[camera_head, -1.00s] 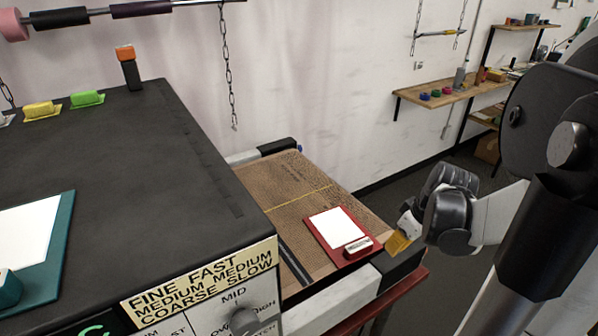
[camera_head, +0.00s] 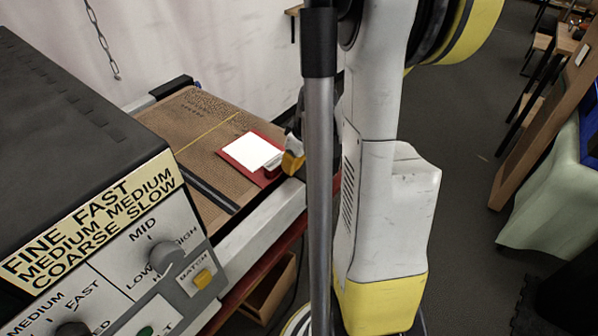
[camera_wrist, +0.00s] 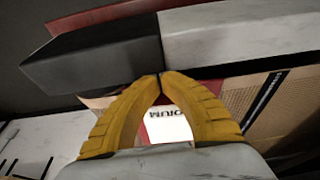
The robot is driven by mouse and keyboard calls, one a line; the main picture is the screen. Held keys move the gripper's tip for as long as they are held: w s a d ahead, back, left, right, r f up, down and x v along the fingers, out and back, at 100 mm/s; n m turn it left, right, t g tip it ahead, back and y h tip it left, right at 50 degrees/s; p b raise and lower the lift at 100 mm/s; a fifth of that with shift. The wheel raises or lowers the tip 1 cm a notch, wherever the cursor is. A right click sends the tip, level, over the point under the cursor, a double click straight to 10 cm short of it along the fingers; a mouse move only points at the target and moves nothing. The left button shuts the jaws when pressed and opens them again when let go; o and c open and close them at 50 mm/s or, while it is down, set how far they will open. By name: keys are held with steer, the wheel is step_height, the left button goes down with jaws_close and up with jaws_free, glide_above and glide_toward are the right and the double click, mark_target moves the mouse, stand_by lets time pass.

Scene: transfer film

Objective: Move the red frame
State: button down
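The red frame (camera_head: 262,177), with a white sheet inside and a light clip at its right corner, lies flat on the brown perforated bed (camera_head: 185,112). In the wrist view, a part of the red frame (camera_wrist: 154,107) with white and dark lettering shows between my fingers. My gripper (camera_head: 291,162) is beside the frame's clip end, partly hidden behind my own arm. In the wrist view its yellow fingers (camera_wrist: 159,77) meet at the tips, and nothing is seen pinched between them. Whether the fingers touch the frame cannot be told.
A dark machine with a labelled control panel (camera_head: 170,255) stands at the left. A light rail (camera_head: 262,232) edges the bed's front. An open wooden box (camera_head: 270,290) is below it. Open grey floor (camera_head: 455,150) lies to the right, with a draped table (camera_head: 545,195) beyond.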

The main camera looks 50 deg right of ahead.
mark_target(242, 145)
steer(key=shift+w, duration=0.1)
steer(key=w, duration=0.6)
steer(key=w+a, duration=0.1)
steer(key=w, duration=0.5)
steer(key=w+a, duration=0.1)
steer(key=w, duration=0.6)
steer(key=shift+s, duration=0.15)
